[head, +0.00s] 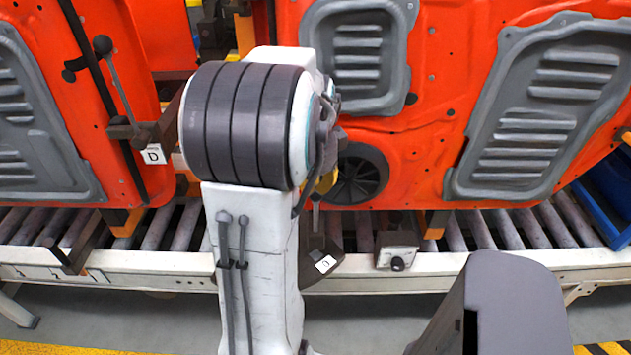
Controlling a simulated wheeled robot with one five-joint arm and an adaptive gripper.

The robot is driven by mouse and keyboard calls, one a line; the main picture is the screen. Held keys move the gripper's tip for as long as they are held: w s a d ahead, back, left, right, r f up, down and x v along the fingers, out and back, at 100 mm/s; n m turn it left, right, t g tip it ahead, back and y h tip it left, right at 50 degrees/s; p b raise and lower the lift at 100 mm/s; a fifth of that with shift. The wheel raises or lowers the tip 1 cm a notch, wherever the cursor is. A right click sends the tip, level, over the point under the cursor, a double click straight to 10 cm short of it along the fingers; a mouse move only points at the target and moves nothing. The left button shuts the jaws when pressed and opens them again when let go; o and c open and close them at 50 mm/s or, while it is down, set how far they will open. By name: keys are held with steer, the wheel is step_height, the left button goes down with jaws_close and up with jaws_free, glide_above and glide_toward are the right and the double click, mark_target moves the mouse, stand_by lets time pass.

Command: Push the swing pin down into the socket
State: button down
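A dark lever with a round black knob (103,46) stands tilted on a bracket at the left, beside the door panel; its white tag reads D. It may be the swing pin, but I cannot tell for sure. A second tag D sits on a dark bracket (322,268) at the conveyor's front edge, partly behind my arm. I cannot make out a socket hole there. My gripper is mostly hidden behind my arm's big grey-banded joint; only small grey and yellow parts (318,192) show beside it. Its fingers and any contact are hidden.
Orange door panels (430,120) with grey inserts stand behind the roller conveyor (500,232). A blue bin (608,200) is at the right. Yellow-black floor marking (605,348) shows at the bottom right.

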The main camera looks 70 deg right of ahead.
mark_target(316, 215)
steer(key=shift+d+f+p, duration=0.15)
steer(key=shift+f+p, duration=0.25)
steer(key=shift+f, duration=0.3)
steer(key=shift+f, duration=0.15)
step_height(316, 215, down, 5)
steer(key=b, duration=0.5)
steer(key=shift+b, duration=0.3)
steer(key=shift+r, duration=0.25)
steer(key=shift+r+p, duration=0.25)
steer(key=shift+p, duration=0.15)
step_height(316, 215, up, 13)
steer(key=a+p, duration=0.2)
steer(key=p, duration=0.1)
steer(key=shift+s+a, duration=0.15)
steer(key=shift+a, duration=0.2)
